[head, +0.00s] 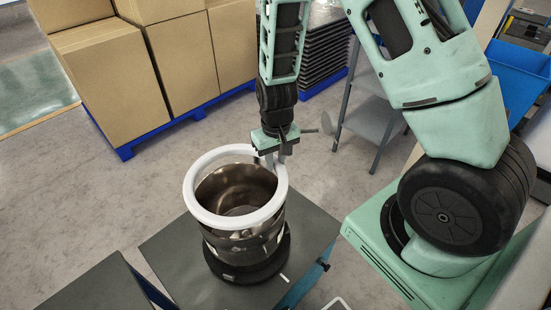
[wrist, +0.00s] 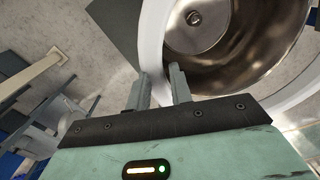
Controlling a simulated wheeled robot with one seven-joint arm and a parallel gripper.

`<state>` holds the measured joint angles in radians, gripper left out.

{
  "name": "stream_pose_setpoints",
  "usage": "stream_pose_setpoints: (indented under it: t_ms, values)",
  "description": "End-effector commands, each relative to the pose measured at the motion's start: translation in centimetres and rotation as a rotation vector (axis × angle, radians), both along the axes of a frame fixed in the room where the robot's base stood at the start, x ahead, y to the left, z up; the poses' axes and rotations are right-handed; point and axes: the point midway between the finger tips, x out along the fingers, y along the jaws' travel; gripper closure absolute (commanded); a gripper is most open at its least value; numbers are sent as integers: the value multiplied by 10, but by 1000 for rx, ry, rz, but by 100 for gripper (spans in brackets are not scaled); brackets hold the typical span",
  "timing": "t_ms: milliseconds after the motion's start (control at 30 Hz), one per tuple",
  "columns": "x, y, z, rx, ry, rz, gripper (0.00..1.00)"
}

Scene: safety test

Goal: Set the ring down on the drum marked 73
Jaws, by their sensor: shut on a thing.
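The white ring (head: 236,221) is level over the open mouth of a shiny metal drum (head: 232,246). I cannot tell if the ring touches the drum's rim or hangs just above it. No number can be read on the drum. My gripper (head: 276,158) points down at the ring's far right side and is shut on its band. In the wrist view, the ring (wrist: 152,40) passes between the two fingers (wrist: 158,90), and the drum's hollow inside (wrist: 215,45) shows beyond it.
The drum stands on a dark round base (head: 245,271) on a grey table (head: 180,255). Another dark surface (head: 100,285) is at the lower left. Cardboard boxes (head: 110,75) sit on a blue pallet (head: 150,138) behind. A grey stand (head: 372,118) is behind my arm.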

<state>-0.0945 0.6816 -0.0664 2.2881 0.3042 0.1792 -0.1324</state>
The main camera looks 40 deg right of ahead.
Motion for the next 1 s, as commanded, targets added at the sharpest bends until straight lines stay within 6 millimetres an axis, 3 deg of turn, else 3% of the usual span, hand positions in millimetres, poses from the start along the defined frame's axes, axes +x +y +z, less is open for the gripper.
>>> stream_pose_setpoints:
  t_ms: [1000]
  values:
    - [0, 0, -46, 0, -1, -1, 100]
